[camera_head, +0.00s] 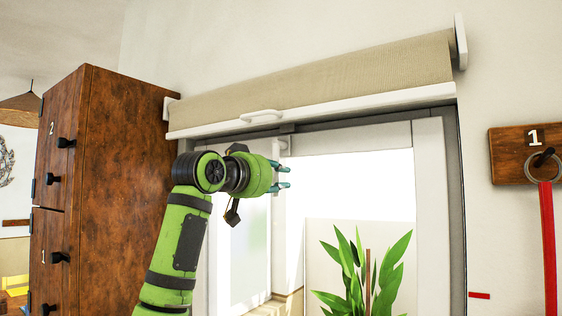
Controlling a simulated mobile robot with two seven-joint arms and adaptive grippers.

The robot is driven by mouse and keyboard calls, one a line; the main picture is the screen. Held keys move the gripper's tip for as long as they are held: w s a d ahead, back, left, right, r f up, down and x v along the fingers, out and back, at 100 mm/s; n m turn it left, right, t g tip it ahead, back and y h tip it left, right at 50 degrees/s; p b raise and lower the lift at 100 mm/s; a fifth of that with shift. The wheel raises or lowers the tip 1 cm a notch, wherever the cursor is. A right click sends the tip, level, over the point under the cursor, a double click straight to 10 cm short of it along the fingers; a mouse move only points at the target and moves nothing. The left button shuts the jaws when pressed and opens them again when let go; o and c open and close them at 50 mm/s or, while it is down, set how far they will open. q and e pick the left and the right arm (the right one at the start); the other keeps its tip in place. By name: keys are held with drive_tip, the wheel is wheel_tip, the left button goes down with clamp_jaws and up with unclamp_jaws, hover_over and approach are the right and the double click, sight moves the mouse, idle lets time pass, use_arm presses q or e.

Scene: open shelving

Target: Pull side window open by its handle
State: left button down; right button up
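The window has a white frame (429,165) and stands below a rolled beige blind (330,80). A white pull handle (262,115) sits on the blind's bottom bar. A side pane (243,262) shows at the left of the window, partly behind my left arm. My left gripper (284,177), on a green arm, is in front of the window, below the blind bar. Its teal fingertips point right and are apart, with nothing seen between them. I cannot make out a handle on the side window; the gripper and arm may hide it. My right gripper is out of view.
A tall brown wooden cabinet (118,190) with black knobs stands close to the left of my arm. A green plant (365,270) is at the bottom of the window. A wooden hook board (508,165) with a red strap (549,245) hangs on the right wall.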

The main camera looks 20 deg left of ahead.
use_arm(q)
drive_tip(key=shift+a, duration=0.1)
drive_tip(key=shift+s+f+b, duration=0.15)
drive_tip(key=shift+b, duration=0.15)
drive_tip(key=s+a+f+t+b, duration=0.1)
drive_tip(key=s+b, duration=0.7)
drive_tip(key=shift+f+t+b, duration=0.25)
drive_tip(key=shift+t+b, duration=0.05)
drive_tip(key=shift+b, duration=0.05)
idle(1.0)
drive_tip(key=shift+a, duration=0.1)
drive_tip(key=c, duration=0.8)
unclamp_jaws()
drive_tip(key=shift+a, duration=0.1)
drive_tip(key=shift+c, duration=0.2)
drive_tip(key=shift+s+a+r, duration=0.1)
drive_tip(key=shift+s+a, duration=0.05)
drive_tip(key=shift+a, duration=0.05)
